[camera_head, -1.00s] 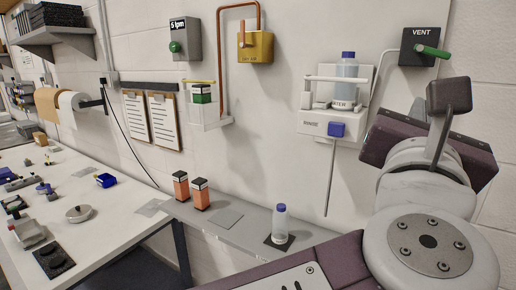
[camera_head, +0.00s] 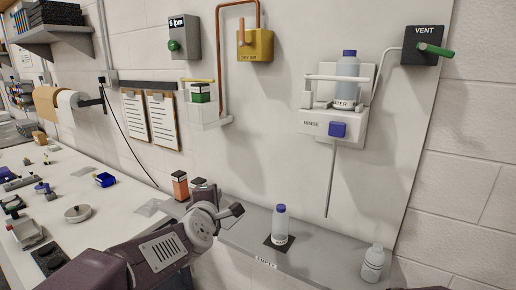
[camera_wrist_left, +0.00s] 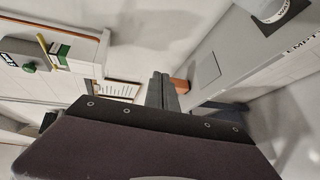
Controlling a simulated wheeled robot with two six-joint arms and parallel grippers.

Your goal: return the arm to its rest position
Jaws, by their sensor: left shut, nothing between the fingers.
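My left arm (camera_head: 155,258) comes in from the lower left in the head view and reaches over the near end of the ledge. My left gripper (camera_head: 203,191) is mostly hidden behind its own wrist, near the orange bottle (camera_head: 180,185), with its tips not clear. In the left wrist view the left gripper (camera_wrist_left: 162,88) has its two fingers together with nothing between them. An orange patch shows just beside the tips there. My right gripper is not in view.
A purple-capped bottle (camera_head: 280,226) stands on a dark square on the ledge (camera_head: 240,236). A pale bottle (camera_head: 373,264) stands at its right end. The wall holds a rinse station (camera_head: 330,124) with a bottle and a vent box (camera_head: 422,46). A cluttered white table (camera_head: 115,206) is left.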

